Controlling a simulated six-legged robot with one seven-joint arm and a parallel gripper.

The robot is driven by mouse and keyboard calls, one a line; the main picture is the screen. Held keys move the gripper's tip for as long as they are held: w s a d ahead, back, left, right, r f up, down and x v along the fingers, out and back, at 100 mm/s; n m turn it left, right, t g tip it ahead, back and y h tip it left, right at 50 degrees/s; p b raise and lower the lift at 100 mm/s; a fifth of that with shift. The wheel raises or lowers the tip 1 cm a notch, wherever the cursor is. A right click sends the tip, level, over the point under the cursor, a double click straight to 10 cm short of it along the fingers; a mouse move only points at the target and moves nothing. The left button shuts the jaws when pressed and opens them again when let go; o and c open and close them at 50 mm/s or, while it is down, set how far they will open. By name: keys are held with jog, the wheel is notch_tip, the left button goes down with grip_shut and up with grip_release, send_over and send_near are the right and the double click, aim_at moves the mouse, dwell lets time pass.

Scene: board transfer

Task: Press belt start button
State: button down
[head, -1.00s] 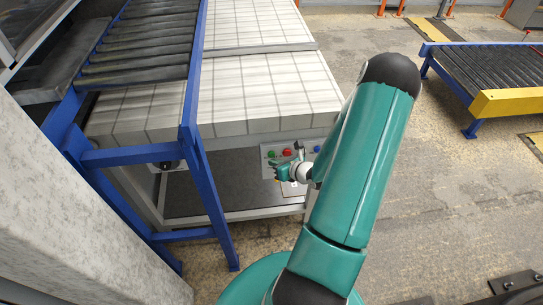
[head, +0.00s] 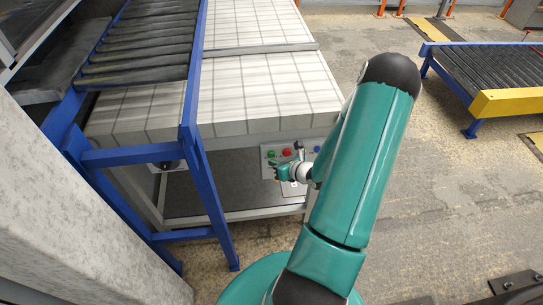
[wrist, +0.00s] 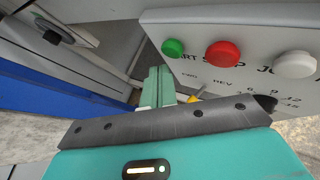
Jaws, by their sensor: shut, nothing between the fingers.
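The green button (wrist: 172,48) sits at the left end of a light grey control panel (wrist: 195,75) in the wrist view, beside partly readable lettering that ends in "RT". In the head view the green button (head: 271,154) is small, on the panel at the front of the tiled-top belt. My gripper (wrist: 158,72) is shut and empty, with its fingers just below and left of the green button in the wrist view. A gap shows between them in the picture; the true distance is hard to judge. In the head view my gripper (head: 277,174) is just below the button.
A red button (wrist: 222,54) and a white button (wrist: 295,65) sit right of the green one. A yellow part (wrist: 197,96) shows near the fingers. A blue roller-conveyor frame (head: 190,140) stands left of the panel. Open floor (head: 440,200) lies to the right.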

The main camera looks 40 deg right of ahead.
dwell(0.4)
jog(key=shift+w+d, duration=0.25)
jog(key=shift+w, duration=0.1)
jog(key=shift+w+d, duration=0.25)
jog(key=shift+w, duration=0.1)
dwell(0.7)
dwell(0.4)
jog(key=shift+s+a, duration=0.5)
jog(key=shift+s, duration=0.2)
jog(key=s+a, duration=0.2)
jog(key=s, duration=0.2)
jog(key=shift+s+a, duration=0.1)
jog(key=shift+a, duration=0.3)
dwell(0.7)
